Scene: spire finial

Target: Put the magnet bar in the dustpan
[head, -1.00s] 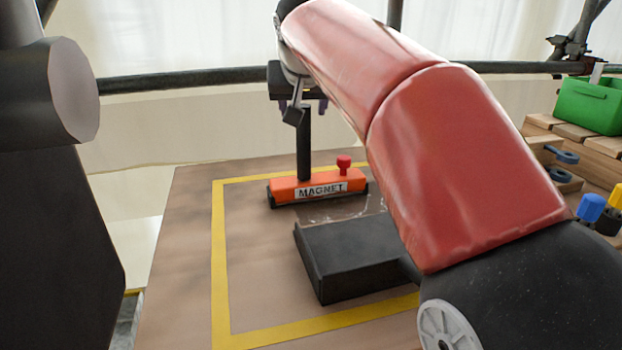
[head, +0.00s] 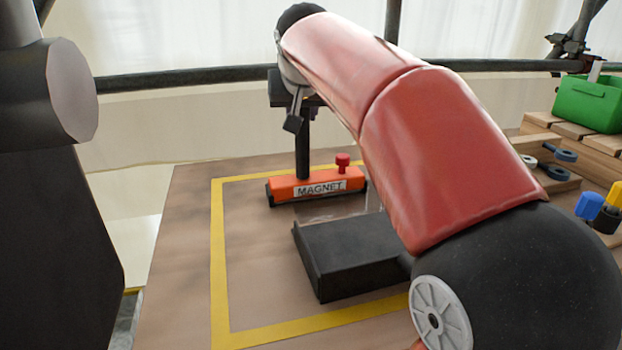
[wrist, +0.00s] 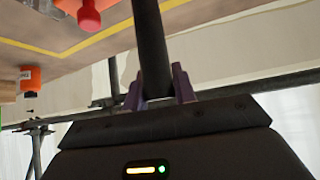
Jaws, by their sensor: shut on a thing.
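The magnet bar (head: 290,190) is orange with black ends, a white MAGNET label, a red knob and an upright black handle. In the head view it is behind the dustpan; I cannot tell whether it touches the board. My gripper (wrist: 158,92) is shut on the handle, with a purple finger on each side in the wrist view. The bar's red knob (wrist: 88,18) shows there at the top.
A brown board (head: 185,260) with a yellow border line (head: 219,260) lies under them. Its left side is clear. At right, wooden crates (head: 595,150) carry a green bin (head: 588,103), with blue and yellow knobbed items (head: 590,206) nearby. A dark rail (head: 190,78) runs behind.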

